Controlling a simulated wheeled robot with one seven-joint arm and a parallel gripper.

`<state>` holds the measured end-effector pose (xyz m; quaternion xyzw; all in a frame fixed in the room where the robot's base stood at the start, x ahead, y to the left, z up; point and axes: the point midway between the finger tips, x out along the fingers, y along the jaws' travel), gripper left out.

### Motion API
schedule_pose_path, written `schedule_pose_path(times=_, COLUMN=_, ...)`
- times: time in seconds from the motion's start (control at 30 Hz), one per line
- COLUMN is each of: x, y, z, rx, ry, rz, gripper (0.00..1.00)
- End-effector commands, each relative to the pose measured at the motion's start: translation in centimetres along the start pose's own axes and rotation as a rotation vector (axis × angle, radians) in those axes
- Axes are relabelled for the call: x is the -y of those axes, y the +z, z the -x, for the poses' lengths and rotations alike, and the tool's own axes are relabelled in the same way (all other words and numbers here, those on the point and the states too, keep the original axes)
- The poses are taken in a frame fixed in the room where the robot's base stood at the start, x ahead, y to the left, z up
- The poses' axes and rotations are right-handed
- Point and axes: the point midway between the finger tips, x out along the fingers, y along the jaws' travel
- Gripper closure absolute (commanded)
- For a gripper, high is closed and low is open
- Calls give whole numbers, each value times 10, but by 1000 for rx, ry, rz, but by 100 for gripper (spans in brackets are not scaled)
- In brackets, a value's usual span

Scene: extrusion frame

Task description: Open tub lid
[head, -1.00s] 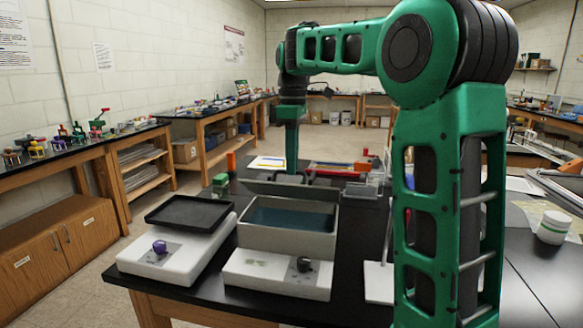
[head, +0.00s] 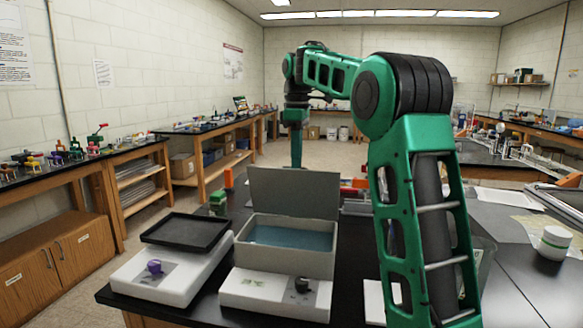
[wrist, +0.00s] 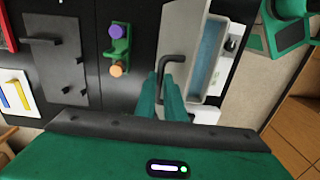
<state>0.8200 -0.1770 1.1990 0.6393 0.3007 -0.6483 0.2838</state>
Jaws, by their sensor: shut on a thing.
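The pale grey tub (head: 290,262) stands on a white base unit with a dark knob, and its blue inside shows. Its flat grey lid (head: 294,192) stands raised, close to upright, along the far rim. In the wrist view the tub (wrist: 190,108) is right of centre with its blue interior showing, and a black bent handle (wrist: 172,60) is by the lid. My gripper (wrist: 168,88) has its green fingers shut at the handle; the exact contact is partly hidden. In the head view the lid hides the fingers, with only the wrist showing above and behind it.
A white unit with a black tray (head: 187,231) and purple knob stands left of the tub. A green fixture (wrist: 117,50) with purple and orange knobs and a grey plate (wrist: 58,60) lie beyond. A white jar (head: 553,244) stands at the right.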

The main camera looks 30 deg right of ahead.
Motion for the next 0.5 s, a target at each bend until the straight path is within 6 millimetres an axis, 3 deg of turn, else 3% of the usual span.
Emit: schedule_pose_path(times=0.5, x=-12, y=0, z=-6, rx=6, ry=-12, rz=2, gripper=100)
